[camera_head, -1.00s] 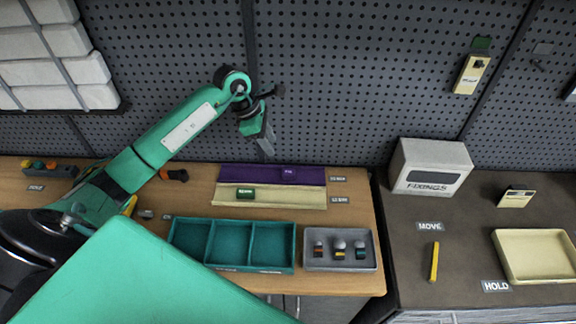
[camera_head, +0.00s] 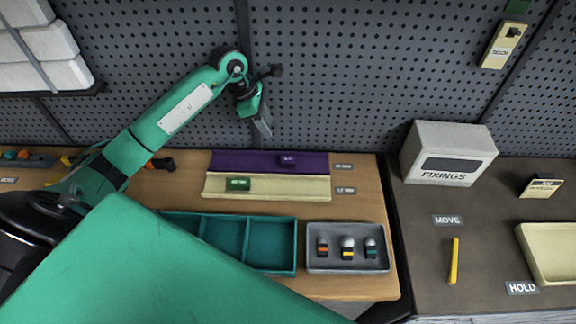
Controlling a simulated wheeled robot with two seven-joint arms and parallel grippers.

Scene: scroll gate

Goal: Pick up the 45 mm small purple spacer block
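The small purple spacer block (camera_head: 288,160) sits in the purple channel (camera_head: 250,162) at the back of the wooden bench, right of the channel's middle. My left gripper (camera_head: 264,128) hangs down in front of the pegboard, above and slightly left of the block and apart from it. It is seen edge-on, so I cannot tell whether its fingers are open or shut. My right gripper is not in view.
A cream channel with a green block (camera_head: 237,184) lies in front of the purple one. A teal compartment tray (camera_head: 296,262) and a grey tray (camera_head: 345,268) with three small pieces stand nearer. A FIXINGS box (camera_head: 447,150) stands on the dark bench at right.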

